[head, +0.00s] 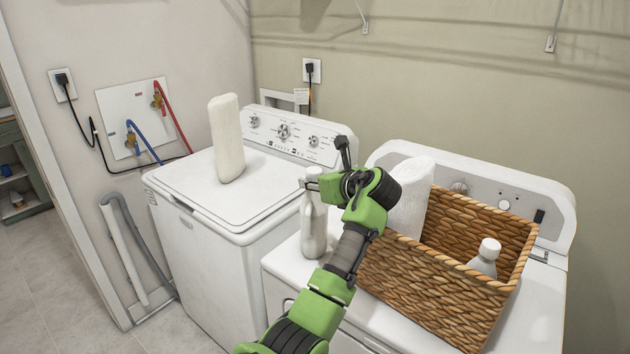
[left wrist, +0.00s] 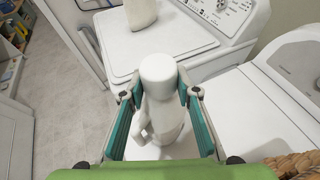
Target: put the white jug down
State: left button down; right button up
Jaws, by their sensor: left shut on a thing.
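The white jug (head: 314,228) is upright at the left end of the right-hand machine's white top (head: 284,264). My left gripper (head: 312,184) is shut on the jug near its neck. In the left wrist view the jug (left wrist: 162,122) stands between the two teal fingers of the left gripper (left wrist: 160,94), its round cap toward the camera. I cannot tell whether its base touches the top. My right gripper is not in view.
A wicker basket (head: 440,290) on the same machine holds a white towel (head: 414,186) and a white bottle (head: 486,259). Another rolled towel (head: 226,140) stands on the washer (head: 190,185) to the left. A gap separates the machines.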

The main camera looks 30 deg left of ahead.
pick_arm(q)
jog(key=c, duration=1.6)
grip_release()
jog(key=shift+o, duration=0.2)
jog(key=b+v, duration=0.2)
jog(key=v, duration=1)
jog(key=shift+r, duration=0.2)
